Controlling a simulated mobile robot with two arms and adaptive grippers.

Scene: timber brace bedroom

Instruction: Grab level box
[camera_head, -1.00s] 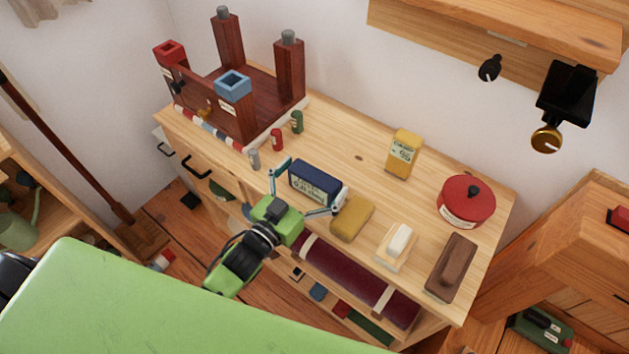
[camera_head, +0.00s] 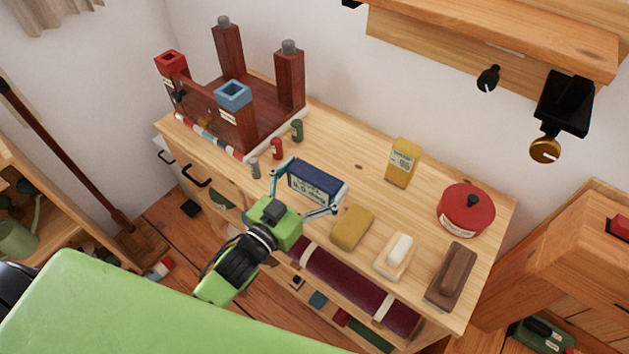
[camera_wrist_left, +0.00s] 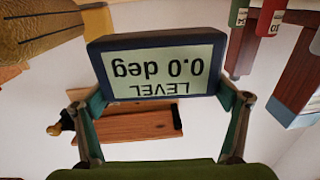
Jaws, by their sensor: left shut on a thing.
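The level box is a dark blue box (camera_head: 318,179) with a pale display, over the front part of the wooden worktop in the head view. In the left wrist view the box (camera_wrist_left: 158,38) shows its display upside down, reading "LEVEL 0.0 deg". My left gripper (camera_head: 304,190) has its two fingers on the box's two ends and is shut on it. In the left wrist view the fingers (camera_wrist_left: 165,108) flank the box at left and right. I cannot tell whether the box's underside touches the worktop. My right gripper is not in view.
The worktop (camera_head: 345,135) also holds a yellow box (camera_head: 403,162), a tan block (camera_head: 352,227), a white-topped block (camera_head: 397,255), a brown block (camera_head: 452,276) and a red lidded pot (camera_head: 466,209). Small cylinders (camera_head: 277,148) and a dark red wooden frame (camera_head: 250,118) stand left.

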